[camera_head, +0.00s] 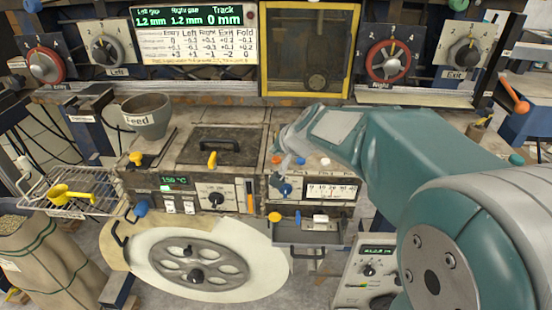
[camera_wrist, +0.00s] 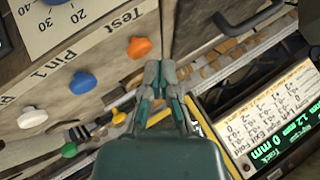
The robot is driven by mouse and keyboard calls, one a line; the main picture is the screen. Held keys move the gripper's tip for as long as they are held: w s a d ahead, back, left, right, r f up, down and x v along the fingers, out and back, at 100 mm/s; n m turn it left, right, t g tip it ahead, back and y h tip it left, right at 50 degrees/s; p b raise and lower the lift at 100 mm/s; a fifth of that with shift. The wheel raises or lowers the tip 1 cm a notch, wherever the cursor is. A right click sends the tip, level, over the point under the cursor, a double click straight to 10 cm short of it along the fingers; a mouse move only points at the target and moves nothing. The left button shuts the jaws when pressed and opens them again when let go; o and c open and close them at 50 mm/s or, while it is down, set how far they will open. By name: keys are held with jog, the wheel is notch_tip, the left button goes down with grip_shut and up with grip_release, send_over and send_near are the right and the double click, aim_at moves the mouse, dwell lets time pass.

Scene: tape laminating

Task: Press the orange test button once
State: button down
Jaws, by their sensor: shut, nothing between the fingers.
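The orange test button (camera_wrist: 139,47) is a round knob on a wooden panel marked "Test" in the wrist view. It also shows in the head view (camera_head: 277,159), at the left end of the button row. My gripper (camera_wrist: 160,72) is shut and empty. Its fingertips are close beside the orange button, to its lower right in the wrist view. A small gap shows in the picture; I cannot tell their height above the panel. In the head view my gripper (camera_head: 285,150) is over the panel's left end, partly blurred into the background.
A blue button (camera_wrist: 83,83) and a white button (camera_wrist: 30,118) share the panel with the orange one. A scale plate (camera_head: 330,189) is on its front. A black handle (camera_wrist: 250,20) lies near the fingers. A lit display (camera_head: 195,35) and a yellow frame (camera_head: 305,50) stand behind.

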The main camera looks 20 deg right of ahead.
aim_at(277, 161)
jog(key=shift+f, duration=0.3)
jog(key=shift+f, duration=0.55)
dwell(0.7)
dwell(0.4)
jog(key=shift+r, duration=1)
jog(key=shift+r, duration=2.55)
jog(key=shift+s, duration=0.1)
